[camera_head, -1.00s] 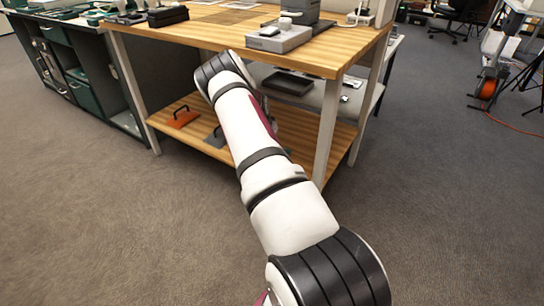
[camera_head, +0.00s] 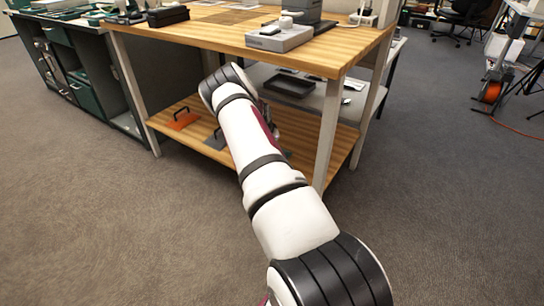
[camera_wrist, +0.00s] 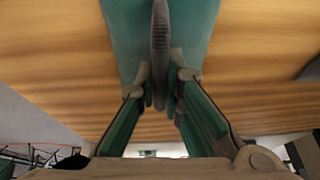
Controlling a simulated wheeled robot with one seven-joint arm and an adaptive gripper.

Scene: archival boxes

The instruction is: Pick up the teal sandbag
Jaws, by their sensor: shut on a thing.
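The teal sandbag (camera_wrist: 124,40) is at the top middle of the wrist view, flat against light wood. Its dark upright handle (camera_wrist: 160,45) stands between my fingertips. My gripper (camera_wrist: 161,92) is shut on that handle, one finger on each side. In the head view my arm hides the gripper and most or all of the teal sandbag. I cannot tell whether the bag is touching the shelf.
The lower wooden shelf (camera_head: 330,140) also bears an orange sandbag (camera_head: 182,119) and a grey one (camera_head: 214,140). The wooden tabletop (camera_head: 220,35) is above it, and a table leg (camera_head: 328,135) stands right of my arm. A black tray (camera_head: 289,86) lies behind.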

